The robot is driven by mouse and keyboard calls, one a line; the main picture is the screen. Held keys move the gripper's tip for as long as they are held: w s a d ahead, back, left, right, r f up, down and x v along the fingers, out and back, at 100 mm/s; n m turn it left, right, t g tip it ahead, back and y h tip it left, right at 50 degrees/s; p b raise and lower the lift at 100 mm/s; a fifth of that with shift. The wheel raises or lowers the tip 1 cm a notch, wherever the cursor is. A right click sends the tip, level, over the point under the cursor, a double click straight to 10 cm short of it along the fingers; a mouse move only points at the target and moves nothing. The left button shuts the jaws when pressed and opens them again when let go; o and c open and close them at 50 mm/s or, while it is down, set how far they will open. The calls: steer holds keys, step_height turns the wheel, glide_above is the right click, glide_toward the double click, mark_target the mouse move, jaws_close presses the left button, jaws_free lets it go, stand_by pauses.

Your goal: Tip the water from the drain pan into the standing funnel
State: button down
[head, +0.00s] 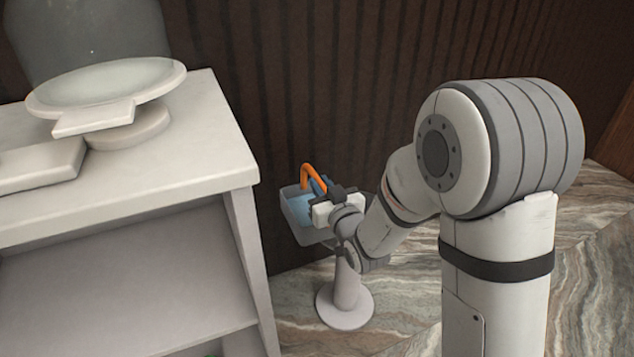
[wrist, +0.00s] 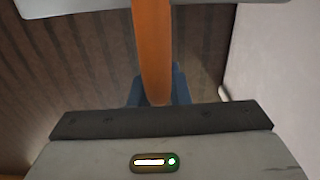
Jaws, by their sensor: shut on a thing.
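The drain pan (head: 308,238) is a translucent tub with blue water (head: 300,207) in it and an orange handle (head: 307,168). It hangs in the air beside the counter and looks close to level. My gripper (head: 319,187) is shut on the orange handle, which also runs up the middle of the wrist view (wrist: 152,45). The standing funnel (head: 346,293) is a pale stand on a round base. It is below and slightly right of the pan; its mouth is mostly hidden behind the pan and my arm.
A pale counter (head: 200,140) with a shelf below stands close on the left. It bears a glass-topped scale-like stand (head: 150,85). A dark ribbed wall (head: 300,90) is behind. Marbled floor (head: 400,310) lies around the stand.

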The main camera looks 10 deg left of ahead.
steer(key=w+d+m+p, duration=0.1)
steer(key=d+m+p, duration=0.1)
steer(key=w+d+m+p, duration=0.1)
steer(key=m+p, duration=0.2)
steer(key=w+d+r+m+p, duration=0.1)
steer(key=d+m+p, duration=0.1)
steer(key=m+p, duration=0.1)
steer(key=shift+w+d, duration=0.3)
steer(key=shift+w, duration=0.1)
steer(key=w+d+f+m, duration=0.2)
steer(key=w+d+m, duration=0.2)
steer(key=m, duration=0.6)
steer(key=shift+d, duration=1.05)
stand_by(1.6)
